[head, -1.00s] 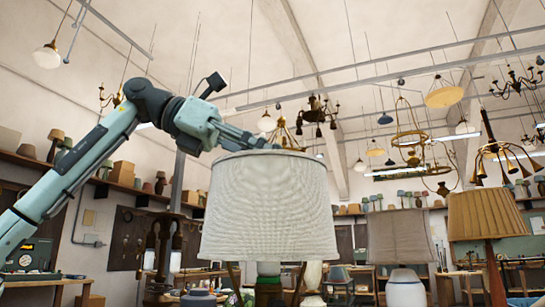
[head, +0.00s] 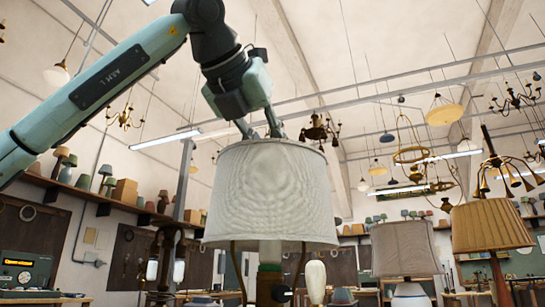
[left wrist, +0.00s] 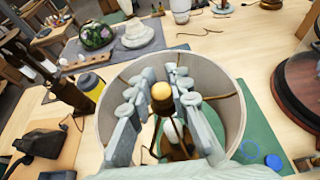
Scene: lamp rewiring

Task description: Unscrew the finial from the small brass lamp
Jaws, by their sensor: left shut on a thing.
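A lamp with a pale drum shade (head: 270,195) stands upright in the middle of the head view; the left wrist view looks down into the shade (left wrist: 229,95). My left gripper (head: 262,133) points down over the shade's top, its fingertips partly hidden behind the rim. Brass parts of the lamp show below, inside the shade. My right gripper is not in view.
A pleated tan shade lamp (head: 490,226) and a grey shade lamp (head: 404,250) stand to the right. The left wrist view shows a green mat (left wrist: 262,135), a yellow-and-black bottle (left wrist: 91,85) and a dark round base (left wrist: 298,92) near the lamp.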

